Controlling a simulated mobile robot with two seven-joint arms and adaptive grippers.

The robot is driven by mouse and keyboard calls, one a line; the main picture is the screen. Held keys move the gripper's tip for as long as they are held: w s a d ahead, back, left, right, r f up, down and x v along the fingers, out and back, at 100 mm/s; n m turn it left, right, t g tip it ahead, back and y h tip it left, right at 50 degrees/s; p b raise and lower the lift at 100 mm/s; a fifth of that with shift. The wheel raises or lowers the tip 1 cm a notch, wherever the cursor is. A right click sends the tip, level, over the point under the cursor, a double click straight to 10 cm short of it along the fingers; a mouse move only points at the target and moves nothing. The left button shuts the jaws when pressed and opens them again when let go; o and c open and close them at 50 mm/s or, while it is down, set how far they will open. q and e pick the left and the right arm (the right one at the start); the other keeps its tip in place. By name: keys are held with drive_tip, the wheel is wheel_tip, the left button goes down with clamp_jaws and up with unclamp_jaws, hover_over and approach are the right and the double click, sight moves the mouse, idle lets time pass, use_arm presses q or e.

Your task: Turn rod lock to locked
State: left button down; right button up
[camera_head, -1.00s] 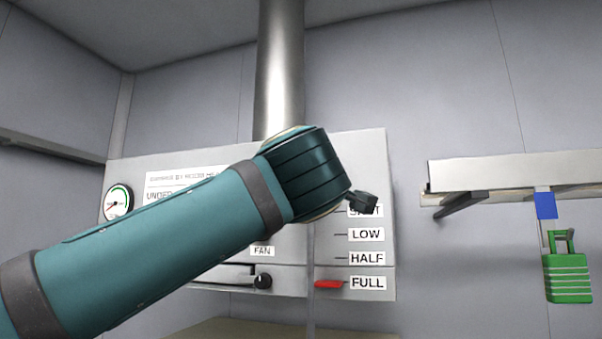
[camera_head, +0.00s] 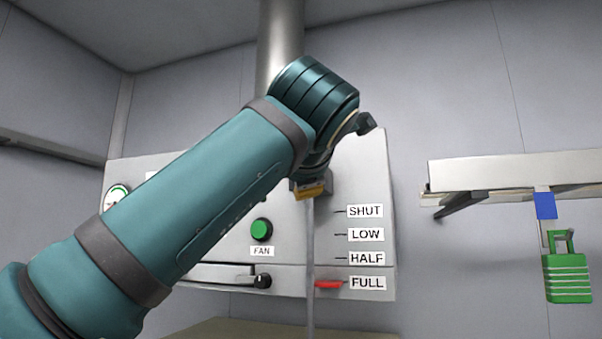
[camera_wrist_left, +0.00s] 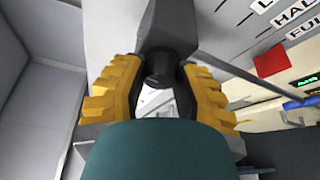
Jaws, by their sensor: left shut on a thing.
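My left gripper (camera_head: 311,190) is up against the front of the grey panel, at the upper part of the thin vertical rod (camera_head: 311,255). In the left wrist view its yellow fingers (camera_wrist_left: 162,92) are closed around a dark grey part with a round stub (camera_wrist_left: 166,40), which looks like the rod lock. The head view hides that part behind my gripper and arm. I cannot read its locked or unlocked position. A red pointer (camera_head: 328,284) beside the rod is level with the FULL label (camera_head: 367,283); it also shows in the wrist view (camera_wrist_left: 271,61). My right gripper is not in view.
The panel (camera_head: 372,170) carries SHUT, LOW and HALF labels, a green FAN button (camera_head: 261,229), a black knob (camera_head: 263,281) and a gauge (camera_head: 118,198). Bare wall lies between.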

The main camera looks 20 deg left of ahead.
use_arm(q)
drive_tip(key=shift+n+g+h, duration=0.3)
drive_tip(key=shift+n+h, duration=0.1)
drive_tip(key=shift+n, duration=0.5)
drive_tip(key=c, duration=0.6)
unclamp_jaws()
drive_tip(key=v, duration=1.2)
